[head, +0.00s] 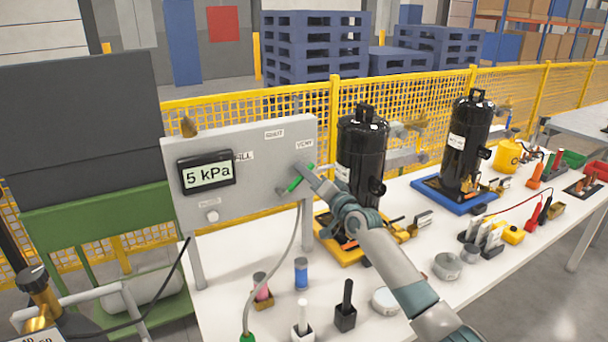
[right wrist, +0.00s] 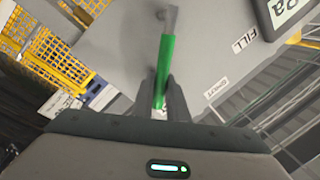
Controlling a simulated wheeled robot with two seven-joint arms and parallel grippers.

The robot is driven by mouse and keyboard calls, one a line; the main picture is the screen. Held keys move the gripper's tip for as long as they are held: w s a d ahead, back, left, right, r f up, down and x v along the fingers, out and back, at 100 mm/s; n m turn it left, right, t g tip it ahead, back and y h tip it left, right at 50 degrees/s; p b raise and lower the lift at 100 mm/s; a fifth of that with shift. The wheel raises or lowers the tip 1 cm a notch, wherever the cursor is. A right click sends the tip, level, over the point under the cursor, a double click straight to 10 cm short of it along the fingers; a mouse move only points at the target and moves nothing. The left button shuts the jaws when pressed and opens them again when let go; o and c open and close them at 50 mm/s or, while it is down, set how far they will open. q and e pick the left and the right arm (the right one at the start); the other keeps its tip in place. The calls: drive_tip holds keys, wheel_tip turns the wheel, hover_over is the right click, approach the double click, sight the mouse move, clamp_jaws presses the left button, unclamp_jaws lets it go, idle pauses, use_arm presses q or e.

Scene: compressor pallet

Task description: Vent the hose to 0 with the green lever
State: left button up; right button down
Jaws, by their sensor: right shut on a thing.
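The grey panel (head: 240,150) stands on posts at the left of the table. Its black display (head: 207,173) reads 5 kPa. The green lever (head: 294,184) is at the panel's right side, below the VENT label; it also shows in the right wrist view (right wrist: 165,68). My right gripper (head: 306,177) is shut on the green lever, its fingers either side of it in the right wrist view (right wrist: 163,98). A grey hose (head: 294,250) hangs below the panel and runs down to a green fitting (head: 247,337). My left gripper is not in view.
Two black compressors, one (head: 361,150) on a yellow tray and one (head: 468,140) on a blue tray, stand to the right. A yellow mesh fence (head: 335,110) runs behind.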

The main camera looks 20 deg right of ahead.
drive_tip(key=c, duration=1.7)
unclamp_jaws()
drive_tip(key=shift+c, duration=0.2)
drive_tip(key=shift+s, duration=0.15)
